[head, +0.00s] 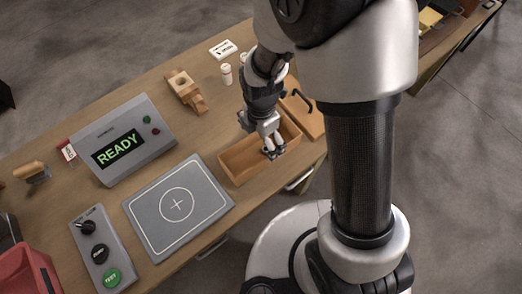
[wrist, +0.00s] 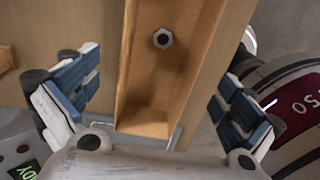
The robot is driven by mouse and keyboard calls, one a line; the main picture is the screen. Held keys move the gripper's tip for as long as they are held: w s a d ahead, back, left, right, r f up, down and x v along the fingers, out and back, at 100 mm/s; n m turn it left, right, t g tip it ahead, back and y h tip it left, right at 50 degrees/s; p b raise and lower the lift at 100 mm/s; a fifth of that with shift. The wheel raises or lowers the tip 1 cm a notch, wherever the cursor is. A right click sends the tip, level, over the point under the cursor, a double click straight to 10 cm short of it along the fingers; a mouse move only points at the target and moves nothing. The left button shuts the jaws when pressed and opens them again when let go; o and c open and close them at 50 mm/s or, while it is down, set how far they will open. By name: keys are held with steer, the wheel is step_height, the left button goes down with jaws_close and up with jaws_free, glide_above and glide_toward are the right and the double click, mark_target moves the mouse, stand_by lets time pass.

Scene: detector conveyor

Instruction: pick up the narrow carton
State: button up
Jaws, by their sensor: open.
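A long, narrow, open-topped tan box (head: 237,168) lies near the table's front edge in the head view. It is the narrow box-like thing closest to my gripper; I cannot tell for certain that it is the carton. My gripper (head: 272,150) is over the box, pointing down. In the wrist view my gripper (wrist: 158,98) is open, with one blue-padded finger on each side of the box (wrist: 146,123) and a gap to both walls. A grey hex nut (wrist: 162,39) lies inside the box. The height of the fingertips over the table is hard to tell.
A wooden block piece (head: 184,88) and small white bottles (head: 226,74) stand behind the box. A grey pad (head: 150,225) lies to its left, with a READY display unit (head: 122,138) beyond. A tan board with a black handle (head: 306,116) is close on the right.

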mark_target(261, 154)
step_height(261, 154, down, 4)
steer(key=shift+w+b, duration=0.1)
steer(key=shift+b, duration=0.45)
steer(key=shift+r, duration=0.1)
steer(key=shift+c, duration=0.4)
steer(key=c, duration=1)
